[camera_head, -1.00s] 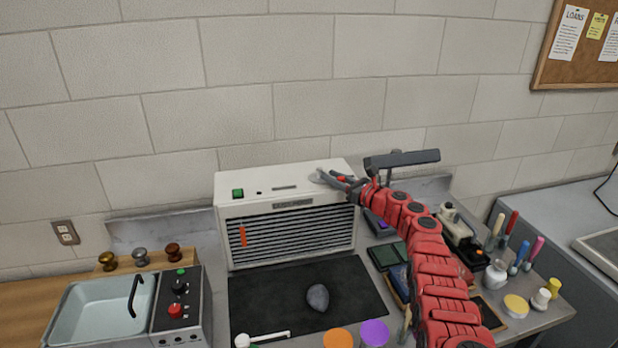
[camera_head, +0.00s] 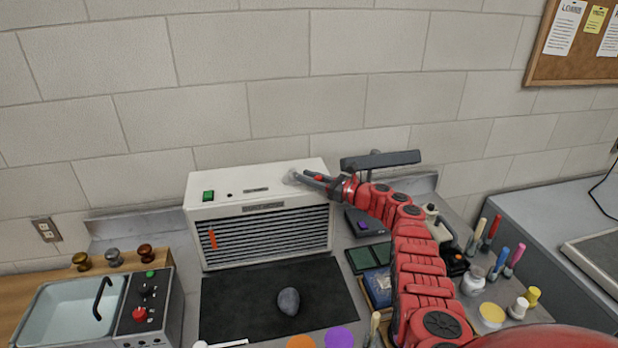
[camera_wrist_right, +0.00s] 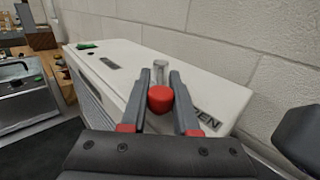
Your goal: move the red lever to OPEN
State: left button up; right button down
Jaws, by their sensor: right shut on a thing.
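A white box-shaped unit (camera_head: 225,182) with a slatted dark front stands against the wall. My right gripper (camera_head: 308,178) is at the right end of its top. In the right wrist view, the red lever's round knob (camera_wrist_right: 160,98) sits between the two fingers of my right gripper (camera_wrist_right: 160,90), which is shut on it. The lever's metal stem (camera_wrist_right: 160,70) runs away beyond the knob. A label (camera_wrist_right: 207,120) on the unit's top shows only "EN" beside the right finger; its start is hidden. My left gripper is not in view.
A dark mat (camera_head: 250,315) with a grey stone (camera_head: 288,301) lies before the unit. A sink (camera_head: 65,308) and control box (camera_head: 145,310) stand left. Several tools and jars crowd the counter right, around a white jar (camera_head: 471,282). The wall is close behind.

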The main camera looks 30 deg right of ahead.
jog(key=c, duration=1)
grip_release()
jog(key=o, duration=0.3)
jog(key=shift+w, duration=0.15)
jog(key=shift+o, duration=0.2)
jog(key=shift+s+d, duration=0.1)
jog(key=shift+s, duration=0.1)
jog(key=shift+s+d, duration=0.15)
jog(key=shift+s, duration=0.05)
jog(key=b+v, duration=0.2)
jog(key=v, duration=1.4)
jog(key=shift+s+b, duration=0.3)
jog(key=shift+b, duration=0.1)
jog(key=shift+d, duration=0.1)
